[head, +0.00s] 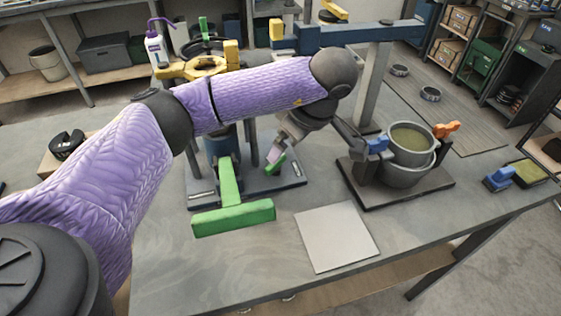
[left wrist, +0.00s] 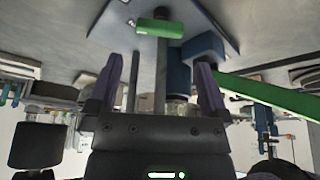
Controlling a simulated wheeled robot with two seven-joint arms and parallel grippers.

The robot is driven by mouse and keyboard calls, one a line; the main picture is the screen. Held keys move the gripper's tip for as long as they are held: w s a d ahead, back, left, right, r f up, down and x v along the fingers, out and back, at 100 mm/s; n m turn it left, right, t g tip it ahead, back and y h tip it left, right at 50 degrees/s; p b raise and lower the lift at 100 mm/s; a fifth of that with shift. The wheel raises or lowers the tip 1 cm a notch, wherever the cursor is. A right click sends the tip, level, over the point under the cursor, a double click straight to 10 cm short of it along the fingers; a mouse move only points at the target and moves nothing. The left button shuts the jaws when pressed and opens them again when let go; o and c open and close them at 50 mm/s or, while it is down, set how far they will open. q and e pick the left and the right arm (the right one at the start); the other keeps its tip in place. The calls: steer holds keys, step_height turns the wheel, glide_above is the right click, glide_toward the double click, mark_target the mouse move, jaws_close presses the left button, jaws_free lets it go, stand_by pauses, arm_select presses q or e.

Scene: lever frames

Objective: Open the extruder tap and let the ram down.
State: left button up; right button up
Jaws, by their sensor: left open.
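The extruder stands on a dark base plate (head: 290,186); its blue body (head: 222,142) is partly hidden behind my left arm. A long green lever with a wide crossbar (head: 233,217) reaches toward the front; a green bar also shows at the right of the left wrist view (left wrist: 275,97). A small green handle (head: 277,166), perhaps the tap, is low beside the extruder; it shows near the top of the left wrist view (left wrist: 160,28). My left gripper (head: 272,155) is open at this small handle, with the handle beyond its fingertips (left wrist: 160,62) in the wrist view. Contact is unclear. My right gripper is out of view.
A pot (head: 405,175) with blue and orange fittings stands on a dark base to the right. A grey flat plate (head: 337,237) lies in front. A yellow ring (head: 205,67) and a white bottle (head: 156,48) are behind my arm. The front left tabletop is clear.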

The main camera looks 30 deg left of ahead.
mark_target(278, 163)
arm_select(q)
steer(key=b+x, duration=0.2)
steer(key=x, duration=0.4)
steer(key=shift+f+b, duration=0.15)
steer(key=shift+b, duration=0.15)
steer(key=shift+a+f, duration=0.15)
steer(key=shift+f, duration=0.1)
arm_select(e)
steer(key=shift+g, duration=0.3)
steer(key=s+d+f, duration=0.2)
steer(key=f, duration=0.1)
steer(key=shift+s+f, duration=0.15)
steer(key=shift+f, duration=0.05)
arm_select(q)
steer(key=shift+r, duration=0.1)
